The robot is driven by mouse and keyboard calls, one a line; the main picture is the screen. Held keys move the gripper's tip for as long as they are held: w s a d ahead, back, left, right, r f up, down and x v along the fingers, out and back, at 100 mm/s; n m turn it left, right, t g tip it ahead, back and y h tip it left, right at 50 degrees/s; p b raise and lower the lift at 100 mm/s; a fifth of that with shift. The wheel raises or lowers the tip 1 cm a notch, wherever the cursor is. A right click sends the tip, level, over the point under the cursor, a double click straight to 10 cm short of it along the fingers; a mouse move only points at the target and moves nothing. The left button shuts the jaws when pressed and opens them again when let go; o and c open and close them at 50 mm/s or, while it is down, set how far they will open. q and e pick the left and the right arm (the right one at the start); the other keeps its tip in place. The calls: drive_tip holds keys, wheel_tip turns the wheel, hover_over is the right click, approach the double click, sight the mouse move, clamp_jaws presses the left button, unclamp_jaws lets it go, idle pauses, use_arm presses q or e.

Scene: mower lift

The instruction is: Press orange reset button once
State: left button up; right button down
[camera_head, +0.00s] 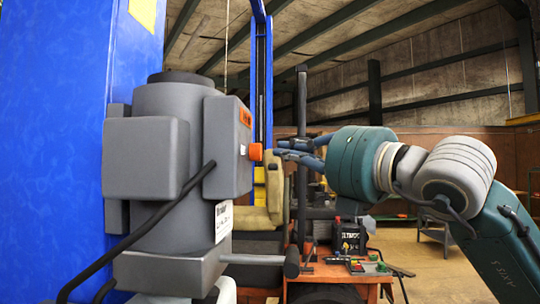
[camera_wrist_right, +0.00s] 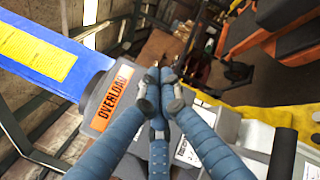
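The orange reset button (camera_head: 255,152) sticks out from the right side of a grey control box (camera_head: 231,147) on a grey motor unit. My right gripper (camera_head: 281,150) comes in from the right, its blue fingers pointing at the button. A small gap shows between the fingertips and the button in the head view. In the right wrist view the fingers (camera_wrist_right: 158,90) are drawn together with nothing between them. The button does not show there; the fingers cover part of the box face. My left gripper is not in view.
An orange OVERLOAD label (camera_wrist_right: 108,97) is on the box beside the fingers. A blue lift column (camera_head: 60,150) stands at the left. A mower with a tan seat (camera_head: 268,196) is behind the box. A bench with a black battery (camera_head: 348,236) stands lower right.

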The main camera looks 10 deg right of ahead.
drive_tip(key=shift+w+a, duration=0.1)
drive_tip(key=shift+a, duration=0.45)
idle(1.1)
drive_tip(key=shift+d, duration=0.1)
drive_tip(key=shift+s+d+b, duration=0.25)
drive_tip(key=shift+d+b, duration=0.4)
drive_tip(key=shift+d, duration=0.2)
drive_tip(key=shift+d, duration=0.1)
drive_tip(key=d, duration=0.2)
drive_tip(key=s+d+b, duration=0.1)
drive_tip(key=d, duration=0.1)
drive_tip(key=shift+s+d, duration=0.2)
drive_tip(key=shift+d, duration=0.1)
idle(0.5)
